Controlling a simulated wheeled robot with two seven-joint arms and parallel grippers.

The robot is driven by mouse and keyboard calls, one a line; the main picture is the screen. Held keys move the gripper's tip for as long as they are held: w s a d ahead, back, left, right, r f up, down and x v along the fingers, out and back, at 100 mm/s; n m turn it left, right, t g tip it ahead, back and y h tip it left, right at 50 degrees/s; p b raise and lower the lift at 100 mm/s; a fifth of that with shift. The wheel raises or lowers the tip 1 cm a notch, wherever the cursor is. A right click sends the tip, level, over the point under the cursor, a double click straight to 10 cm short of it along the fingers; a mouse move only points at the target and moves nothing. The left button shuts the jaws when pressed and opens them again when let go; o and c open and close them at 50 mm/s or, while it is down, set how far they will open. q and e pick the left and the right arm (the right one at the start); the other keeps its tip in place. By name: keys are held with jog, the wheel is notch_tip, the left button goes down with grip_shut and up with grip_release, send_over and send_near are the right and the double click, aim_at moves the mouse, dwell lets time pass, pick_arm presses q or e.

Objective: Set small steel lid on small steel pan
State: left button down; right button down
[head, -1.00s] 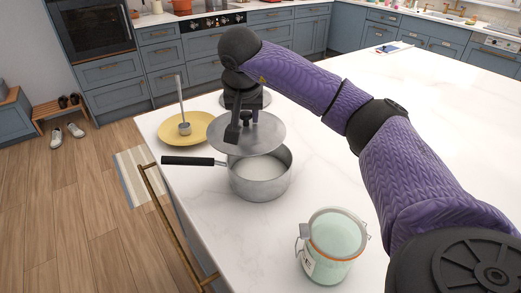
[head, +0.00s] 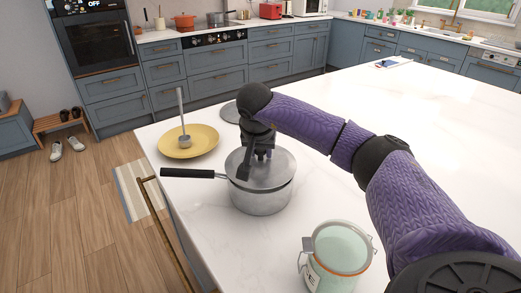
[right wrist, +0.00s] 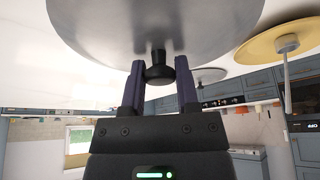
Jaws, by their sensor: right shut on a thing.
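The small steel pan (head: 262,203) stands on the white worktop with its black handle pointing left. I cannot tell whether lid and pan touch. My right gripper (head: 262,155) is above the lid, shut on its black knob; the right wrist view shows the fingers (right wrist: 160,82) on both sides of the knob and the lid's steel disc (right wrist: 155,28). My left gripper is not in view.
A yellow plate (head: 203,147) with an upright-handled ladle (head: 184,141) lies behind the pan to the left. Another grey disc (head: 230,112) lies behind my gripper. A glass jar (head: 338,255) stands at the front. The worktop (head: 420,120) to the right is mostly clear.

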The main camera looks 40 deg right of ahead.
jog(key=shift+f, duration=0.55)
jog(key=shift+c, duration=1.7)
grip_release()
jog(key=shift+r, duration=0.15)
jog(key=p+v, duration=0.3)
jog(key=v, duration=1)
jog(key=shift+w+d, duration=0.1)
